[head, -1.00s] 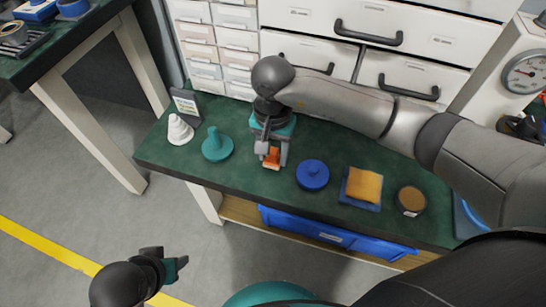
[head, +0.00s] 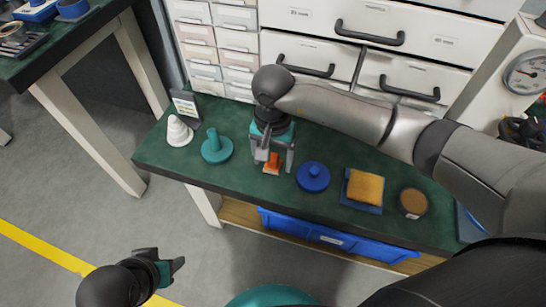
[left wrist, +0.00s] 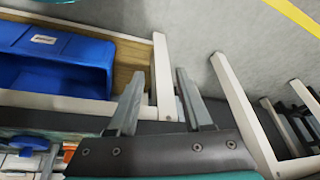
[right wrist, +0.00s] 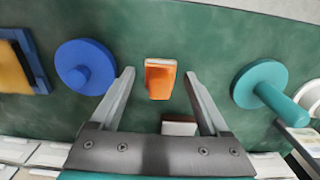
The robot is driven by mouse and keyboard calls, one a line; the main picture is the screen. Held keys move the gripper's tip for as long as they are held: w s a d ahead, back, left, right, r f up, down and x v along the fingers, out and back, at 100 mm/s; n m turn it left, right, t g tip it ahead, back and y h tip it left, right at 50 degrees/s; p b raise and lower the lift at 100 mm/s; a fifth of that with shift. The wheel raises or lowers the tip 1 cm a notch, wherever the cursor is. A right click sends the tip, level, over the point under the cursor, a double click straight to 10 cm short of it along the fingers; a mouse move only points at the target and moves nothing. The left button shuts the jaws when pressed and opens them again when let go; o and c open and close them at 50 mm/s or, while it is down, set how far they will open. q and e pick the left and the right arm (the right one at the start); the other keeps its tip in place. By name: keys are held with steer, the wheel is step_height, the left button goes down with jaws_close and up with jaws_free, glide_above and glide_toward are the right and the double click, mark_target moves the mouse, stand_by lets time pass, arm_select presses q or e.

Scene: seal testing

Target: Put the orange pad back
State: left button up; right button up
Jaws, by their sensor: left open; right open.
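A small orange block (right wrist: 160,80) with a pale edge, which I take for the orange pad, stands on the green bench top. It also shows in the head view (head: 271,165). My right gripper (head: 275,165) is over it with its fingers open, one on each side. In the right wrist view there are gaps between the block and both fingertips (right wrist: 160,75). A second pale piece (right wrist: 179,126) shows closer to the palm, partly hidden by the gripper. My left gripper (head: 172,268) is open and empty, low over the floor, away from the bench.
A blue knobbed disc (head: 313,177) is right of the block; a teal knobbed piece (head: 217,147) is left. Further out are a white cone (head: 179,132), an orange-yellow sponge on a blue tray (head: 360,205) and a round brown-topped tin (head: 413,203). Drawers (head: 300,55) stand behind.

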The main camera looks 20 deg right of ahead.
mark_target(273, 156)
arm_select(q)
steer(key=shift+r, duration=0.1)
arm_select(e)
steer(key=shift+r, duration=0.2)
step_height(273, 156, up, 10)
steer(key=p, duration=0.4)
steer(key=shift+r, duration=0.1)
arm_select(q)
step_height(273, 156, down, 10)
steer(key=s+g, duration=0.1)
steer(key=s, duration=0.1)
steer(key=shift+s+a+r+g, duration=0.15)
steer(key=shift+s+r+g, duration=0.05)
steer(key=shift+r+g, duration=0.1)
arm_select(e)
steer(key=shift+r, duration=0.85)
